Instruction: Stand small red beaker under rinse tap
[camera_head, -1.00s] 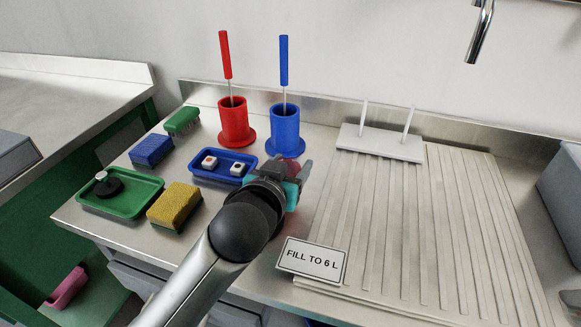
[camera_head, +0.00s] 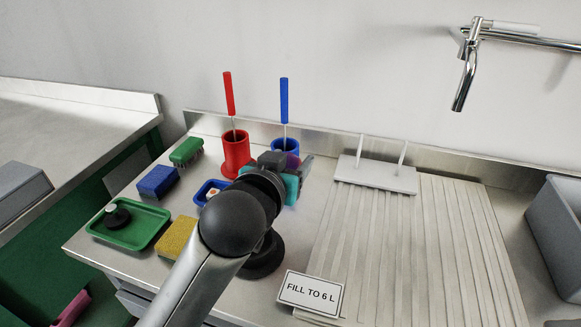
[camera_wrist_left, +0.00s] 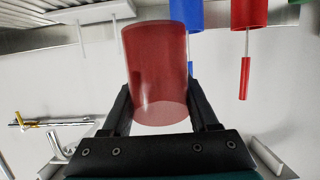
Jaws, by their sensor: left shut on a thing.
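The small red beaker (camera_wrist_left: 158,75) is see-through and fills the middle of the left wrist view. My left gripper (camera_wrist_left: 163,110) is shut on it, one dark finger on each side. In the head view my left gripper (camera_head: 292,172) is in front of the blue holder, and the beaker is mostly hidden behind it. The rinse tap (camera_head: 465,80) is a chrome spout on the wall at upper right, well apart from the beaker. My right gripper is not in view.
A ribbed draining board (camera_head: 420,240) lies right of my arm, with a white two-peg rack (camera_head: 375,175) at its back. Red (camera_head: 236,155) and blue (camera_head: 285,146) brush holders stand at the back. A green tray (camera_head: 150,225) and scrubbers are at left; a grey bin (camera_head: 562,230) is at right.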

